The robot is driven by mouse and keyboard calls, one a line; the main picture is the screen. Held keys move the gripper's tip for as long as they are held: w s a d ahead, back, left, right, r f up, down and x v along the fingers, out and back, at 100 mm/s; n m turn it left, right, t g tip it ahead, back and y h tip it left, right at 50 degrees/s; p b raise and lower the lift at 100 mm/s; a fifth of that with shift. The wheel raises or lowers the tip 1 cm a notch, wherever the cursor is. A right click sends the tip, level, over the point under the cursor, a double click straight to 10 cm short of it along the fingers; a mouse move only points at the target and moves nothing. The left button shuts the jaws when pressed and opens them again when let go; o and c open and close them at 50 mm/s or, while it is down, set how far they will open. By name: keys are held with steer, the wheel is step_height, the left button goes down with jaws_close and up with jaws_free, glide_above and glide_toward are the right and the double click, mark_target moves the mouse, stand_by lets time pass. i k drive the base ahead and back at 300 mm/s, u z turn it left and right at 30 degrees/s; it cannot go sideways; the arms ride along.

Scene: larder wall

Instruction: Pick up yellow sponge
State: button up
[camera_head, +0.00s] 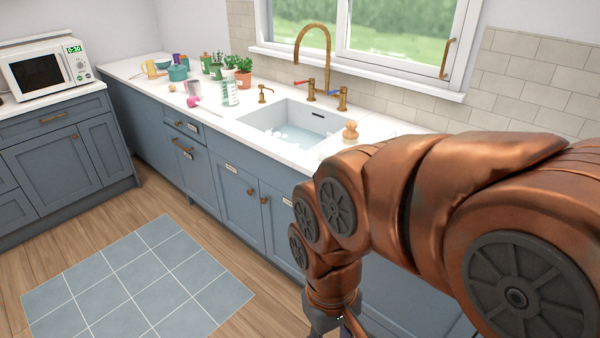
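I cannot make out a yellow sponge for certain in the head view. A small yellow item (162,64) lies on the far left of the white counter, beside a yellow mug-like thing (150,69); it is too small to identify. My copper-coloured arm fills the right side and hides part of the counter there. My gripper (338,325) points down at the bottom edge, in front of the blue cabinets and well away from the yellow items. Its fingertips are cut off by the frame, so its opening does not show.
The counter (270,151) holds a sink (290,125) with a brass tap (313,60), a wooden brush-like item (350,131), a teal pot (177,73), potted plants (243,75) and a glass jar (230,93). A microwave (45,68) stands left. Floor around the tiled mat (135,280) is clear.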

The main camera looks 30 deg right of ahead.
mark_target(332, 148)
steer(key=u, duration=0.5)
steer(key=i, duration=2.05)
steer(key=z, duration=1.45)
steer(key=i, duration=0.7)
steer(key=z, duration=0.7)
